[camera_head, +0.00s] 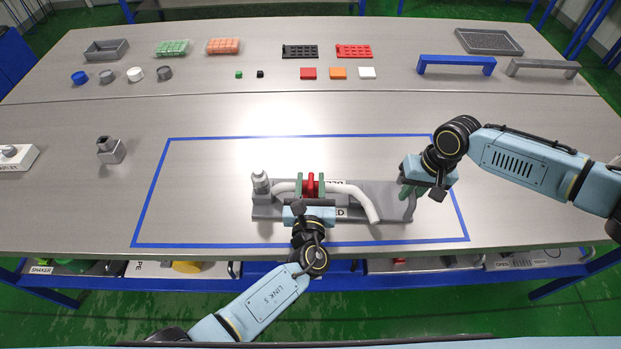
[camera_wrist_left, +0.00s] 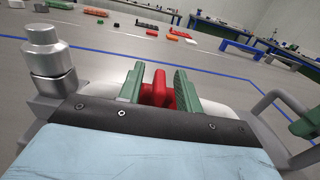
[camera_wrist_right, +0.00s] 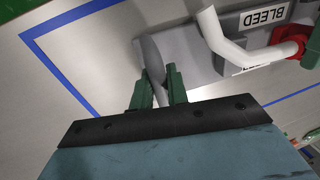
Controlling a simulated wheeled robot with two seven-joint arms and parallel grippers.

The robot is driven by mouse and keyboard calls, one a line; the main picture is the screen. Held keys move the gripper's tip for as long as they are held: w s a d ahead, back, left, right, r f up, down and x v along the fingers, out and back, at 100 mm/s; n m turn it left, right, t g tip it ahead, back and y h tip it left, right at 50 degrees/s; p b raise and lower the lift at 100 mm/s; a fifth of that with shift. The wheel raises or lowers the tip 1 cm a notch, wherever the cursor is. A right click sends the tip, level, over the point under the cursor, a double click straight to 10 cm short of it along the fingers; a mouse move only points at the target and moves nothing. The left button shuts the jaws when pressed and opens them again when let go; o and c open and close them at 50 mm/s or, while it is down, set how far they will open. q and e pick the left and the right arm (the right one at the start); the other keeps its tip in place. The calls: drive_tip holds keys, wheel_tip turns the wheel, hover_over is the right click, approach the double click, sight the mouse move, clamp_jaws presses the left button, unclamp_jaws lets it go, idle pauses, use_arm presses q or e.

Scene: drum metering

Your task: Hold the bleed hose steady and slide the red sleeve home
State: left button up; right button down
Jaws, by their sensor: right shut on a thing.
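The white bleed hose (camera_head: 361,200) lies along a grey fixture (camera_head: 267,212) with BLEED labels, and its right end bends toward the front edge. The red sleeve (camera_head: 311,182) sits around the hose near its middle; it also shows in the left wrist view (camera_wrist_left: 159,90). My left gripper (camera_head: 310,188) is open, with its green fingers on either side of the sleeve and a small gap visible beside its raised part. My right gripper (camera_head: 409,188) is shut on the grey handle (camera_wrist_right: 152,60) at the fixture's right end. The sleeve's underside is hidden.
A silver fitting (camera_head: 260,182) stands at the fixture's left end. Blue tape (camera_head: 300,136) outlines the work area. A grey block (camera_head: 110,150) stands left of it. Trays, caps, small blocks and a blue bridge (camera_head: 456,65) are at the back. The table between is clear.

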use_arm(q)
drive_tip(key=shift+w, duration=0.5)
clamp_jaws()
drive_tip(key=shift+d, duration=0.1)
